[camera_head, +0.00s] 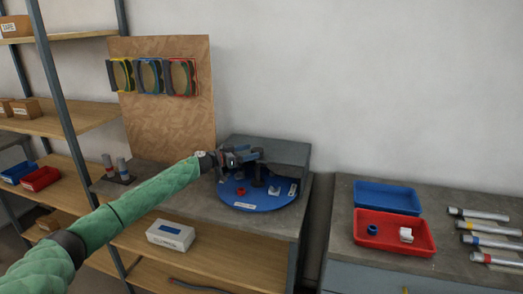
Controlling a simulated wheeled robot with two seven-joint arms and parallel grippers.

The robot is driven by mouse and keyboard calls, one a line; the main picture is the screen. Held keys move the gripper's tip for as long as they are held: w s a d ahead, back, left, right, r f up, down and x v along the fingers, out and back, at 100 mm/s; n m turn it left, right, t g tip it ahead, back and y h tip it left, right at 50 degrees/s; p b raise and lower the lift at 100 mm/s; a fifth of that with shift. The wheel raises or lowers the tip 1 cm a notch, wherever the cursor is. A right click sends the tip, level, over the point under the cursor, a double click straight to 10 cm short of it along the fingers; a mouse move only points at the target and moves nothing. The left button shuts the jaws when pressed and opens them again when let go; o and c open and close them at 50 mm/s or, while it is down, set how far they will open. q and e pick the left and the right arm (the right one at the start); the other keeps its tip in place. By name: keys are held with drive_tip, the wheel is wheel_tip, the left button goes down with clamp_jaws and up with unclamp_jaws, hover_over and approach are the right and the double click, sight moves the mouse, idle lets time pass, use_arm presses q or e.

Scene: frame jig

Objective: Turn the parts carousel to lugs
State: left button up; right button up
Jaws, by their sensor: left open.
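The parts carousel is a blue round turntable (257,202) on the grey bench, partly under a grey box-like cover (272,152). A dark post stands near its middle. A small red ring part (241,191) and small pale parts (292,189) sit on it, and a white label with unreadable text is at its front edge. My left gripper (256,154) is open above the back left of the turntable, in front of the cover. I cannot tell whether it touches the post. My right gripper is not in view.
A red tray (388,246) with a blue ring and a white part stands on the right bench, before a blue tray (387,196). Several tubes (485,226) lie farther right. A labelled white box (170,234) sits below.

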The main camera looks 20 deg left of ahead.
sight(261, 149)
use_arm(q)
drive_tip(key=shift+p+x, duration=0.75)
drive_tip(key=shift+x, duration=2.25)
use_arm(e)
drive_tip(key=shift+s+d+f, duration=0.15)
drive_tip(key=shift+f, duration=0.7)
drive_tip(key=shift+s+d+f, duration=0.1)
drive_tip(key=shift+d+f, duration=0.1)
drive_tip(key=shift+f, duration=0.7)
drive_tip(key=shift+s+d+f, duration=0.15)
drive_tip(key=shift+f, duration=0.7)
use_arm(q)
drive_tip(key=shift+f, duration=0.1)
